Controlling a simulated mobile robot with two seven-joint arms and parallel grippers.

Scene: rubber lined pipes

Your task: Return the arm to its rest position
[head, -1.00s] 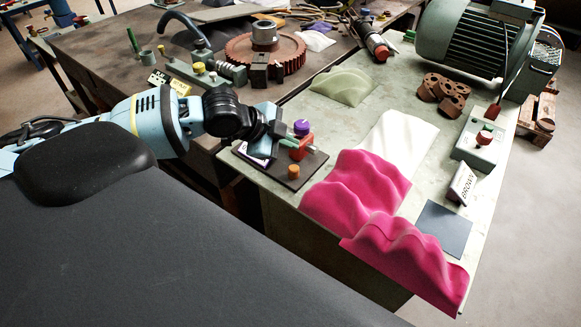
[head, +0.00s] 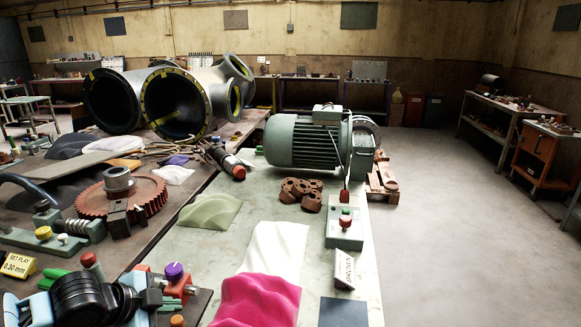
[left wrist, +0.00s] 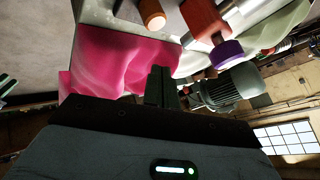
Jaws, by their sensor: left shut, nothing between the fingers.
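My left gripper (head: 152,298) is at the bottom left of the head view, above or beside a dark plate (head: 197,306) that carries small knobbed parts. Its fingers are shut and empty. In the left wrist view the closed fingers (left wrist: 160,86) stand upright in the middle, in front of a pink cloth. A purple knob (head: 174,271) and a red block (head: 178,288) are close to the fingertips in the head view. Whether the fingers touch anything there I cannot tell. My right gripper is in neither view.
A pink cloth (head: 254,300) and a white cloth (head: 275,250) lie on the pale bench (head: 305,215). A green motor (head: 308,143) stands behind them. A rust-red gear (head: 122,195) and large black-lined pipes (head: 178,104) are on the dark bench. Open floor (head: 440,210) lies to the right.

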